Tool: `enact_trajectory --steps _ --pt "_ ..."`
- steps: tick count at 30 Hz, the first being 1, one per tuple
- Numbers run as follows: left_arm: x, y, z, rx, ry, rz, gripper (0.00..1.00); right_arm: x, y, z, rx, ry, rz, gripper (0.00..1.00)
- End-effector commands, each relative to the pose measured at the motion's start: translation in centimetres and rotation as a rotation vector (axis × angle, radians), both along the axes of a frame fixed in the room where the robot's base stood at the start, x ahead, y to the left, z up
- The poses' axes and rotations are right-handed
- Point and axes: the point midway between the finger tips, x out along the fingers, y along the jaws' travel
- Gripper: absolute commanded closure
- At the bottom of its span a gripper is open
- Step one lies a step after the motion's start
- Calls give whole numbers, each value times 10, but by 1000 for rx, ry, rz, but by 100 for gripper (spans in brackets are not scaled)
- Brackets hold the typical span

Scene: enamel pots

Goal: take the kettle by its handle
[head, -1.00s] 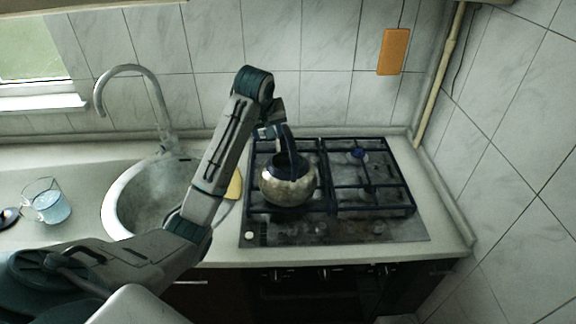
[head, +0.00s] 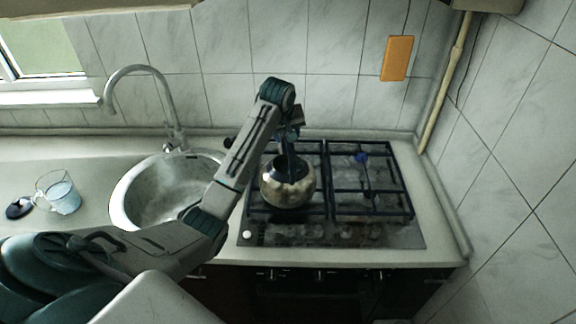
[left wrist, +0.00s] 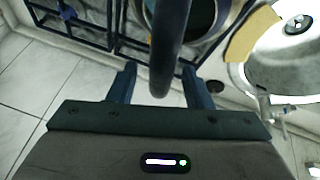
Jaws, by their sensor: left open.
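The kettle (head: 288,188) is a round, shiny metal pot standing on the left side of the gas hob. Its dark blue handle (left wrist: 169,45) arches up over it. In the left wrist view the handle comes down between the two fingers of my left gripper (left wrist: 160,92), with a gap on either side. In the head view my left gripper (head: 290,136) is above the kettle at the top of the handle, partly hidden by my own arm. It is open. The kettle's body shows only in part in the wrist view. My right gripper is not in view.
The gas hob (head: 372,235) has dark grates, and its right side is free. A round sink (head: 128,200) with a tall tap (head: 160,100) is to the left. A glass jug (head: 62,197) stands farther left. A yellow board (left wrist: 252,36) lies beside the hob. Tiled walls close the back and right.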

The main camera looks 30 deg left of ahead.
Motion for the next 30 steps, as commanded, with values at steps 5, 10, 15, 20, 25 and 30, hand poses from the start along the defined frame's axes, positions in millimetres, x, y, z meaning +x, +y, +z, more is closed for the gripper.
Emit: enact_trajectory --steps 5,10,15,20,25,30 --pt "10 2 -18 -1 3 1 55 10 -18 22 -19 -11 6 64" --pt "14 4 -29 1 1 0 55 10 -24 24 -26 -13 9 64" --pt "14 4 -29 1 -1 0 55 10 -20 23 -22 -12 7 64" --pt "14 4 -29 1 -1 0 84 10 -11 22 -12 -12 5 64" --pt "14 4 -29 1 -1 0 100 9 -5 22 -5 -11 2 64" --pt "14 4 -29 1 -1 0 100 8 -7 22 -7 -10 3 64"
